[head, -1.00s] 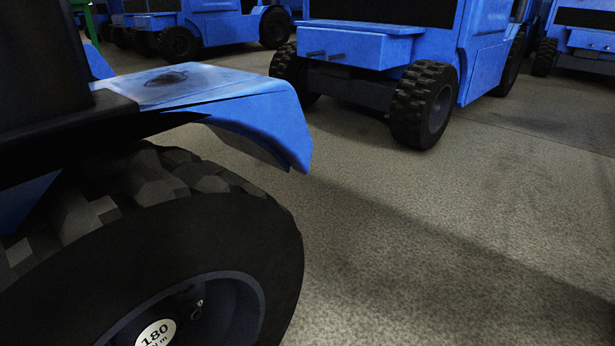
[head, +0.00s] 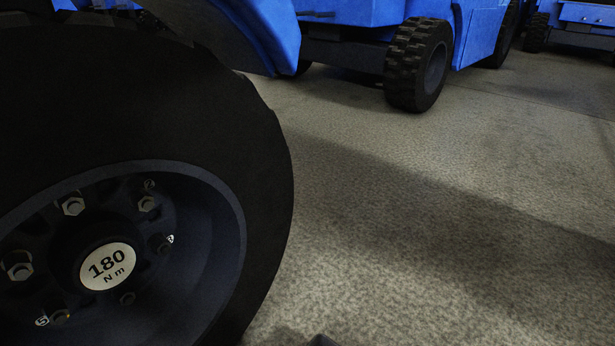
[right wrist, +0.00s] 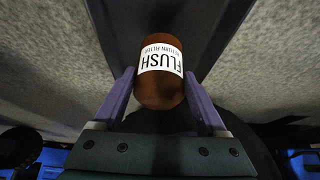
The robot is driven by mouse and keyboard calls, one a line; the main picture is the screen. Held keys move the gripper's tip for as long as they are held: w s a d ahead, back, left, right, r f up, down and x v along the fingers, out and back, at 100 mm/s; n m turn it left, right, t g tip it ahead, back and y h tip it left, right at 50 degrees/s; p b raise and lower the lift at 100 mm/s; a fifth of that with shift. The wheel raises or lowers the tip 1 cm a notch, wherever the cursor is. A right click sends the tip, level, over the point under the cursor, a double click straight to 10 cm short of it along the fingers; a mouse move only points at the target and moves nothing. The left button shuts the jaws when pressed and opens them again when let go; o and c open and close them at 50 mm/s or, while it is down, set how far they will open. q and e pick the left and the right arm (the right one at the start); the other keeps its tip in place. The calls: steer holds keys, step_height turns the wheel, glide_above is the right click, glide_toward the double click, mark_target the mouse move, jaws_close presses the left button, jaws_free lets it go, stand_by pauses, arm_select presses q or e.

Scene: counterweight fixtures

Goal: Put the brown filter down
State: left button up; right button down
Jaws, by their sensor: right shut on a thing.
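The brown filter (right wrist: 160,92) is a rounded brown cylinder with a white label reading "FLUSH" and "RETURN FILTER", upside down in the right wrist view. My right gripper (right wrist: 160,74) has its two purple fingers on either side of the filter and is shut on it. My left gripper is not in view. Neither the filter nor a gripper can be made out in the head view.
A large black tyre (head: 262,140) with a bolted wheel hub and a "180 N m" plate (head: 108,266) fills the left of the head view. Blue vehicles (head: 350,12) stand behind. The grey floor (head: 450,220) at the right is clear.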

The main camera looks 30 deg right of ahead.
step_height(320, 180, down, 4)
steer(key=b, duration=0.3)
steer(key=shift+f, duration=0.1)
jaws_free()
